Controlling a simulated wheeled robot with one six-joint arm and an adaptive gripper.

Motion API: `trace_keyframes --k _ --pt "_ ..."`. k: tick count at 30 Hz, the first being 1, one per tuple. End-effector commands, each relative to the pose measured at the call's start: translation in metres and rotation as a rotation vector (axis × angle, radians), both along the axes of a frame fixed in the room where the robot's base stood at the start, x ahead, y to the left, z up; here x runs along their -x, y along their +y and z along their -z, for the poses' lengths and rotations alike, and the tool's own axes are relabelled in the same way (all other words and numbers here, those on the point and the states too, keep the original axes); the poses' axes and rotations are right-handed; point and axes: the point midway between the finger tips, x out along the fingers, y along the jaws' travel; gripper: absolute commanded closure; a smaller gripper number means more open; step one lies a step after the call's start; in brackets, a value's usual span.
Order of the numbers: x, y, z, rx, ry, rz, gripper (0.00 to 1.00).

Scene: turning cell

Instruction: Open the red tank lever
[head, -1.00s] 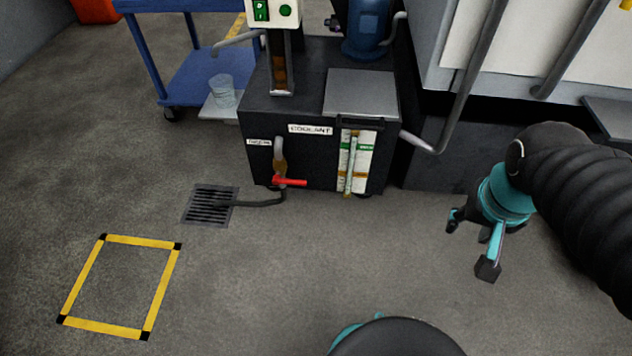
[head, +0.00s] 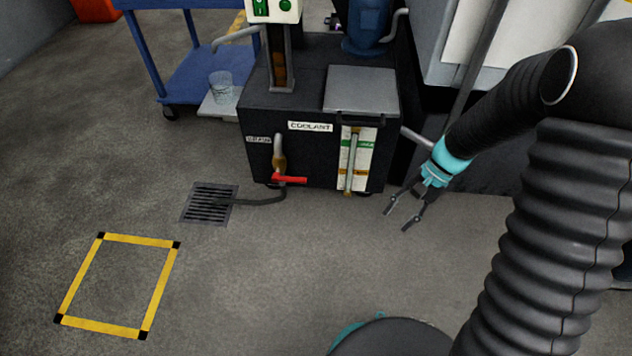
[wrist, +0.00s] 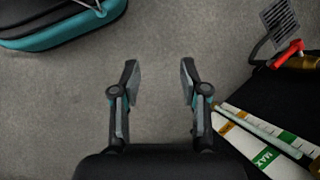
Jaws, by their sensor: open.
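The red lever (head: 289,180) sits low on the front of the dark coolant tank (head: 310,175), on a brass valve (head: 279,158) under a small drain label. The lever points sideways to the right. In the wrist view the red lever (wrist: 287,54) shows at the upper right. My gripper (head: 397,219) is open and empty, to the right of the lever and in front of the tank's right end, clear of both. In the wrist view my gripper's two fingers (wrist: 158,82) stand apart over bare floor.
A black hose runs from the valve to a floor drain grate (head: 209,203). A sight gauge (head: 351,163) is on the tank front. A blue cart (head: 196,82) stands behind left. A yellow floor square (head: 119,285) lies at lower left. The floor before the tank is clear.

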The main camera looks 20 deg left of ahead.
Motion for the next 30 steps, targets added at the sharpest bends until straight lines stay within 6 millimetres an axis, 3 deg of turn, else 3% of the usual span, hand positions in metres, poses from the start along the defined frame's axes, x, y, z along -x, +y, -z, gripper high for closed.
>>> trace_keyframes --k 3,21,27,30 --pt "-0.008 0.018 0.033 -0.032 0.103 0.065 0.56" --pt "-0.047 0.116 0.180 -0.224 0.623 0.502 0.56" --pt "-0.073 0.144 0.203 -0.321 0.767 0.652 0.56" --pt "-0.100 0.157 0.197 -0.398 0.830 0.727 0.56"
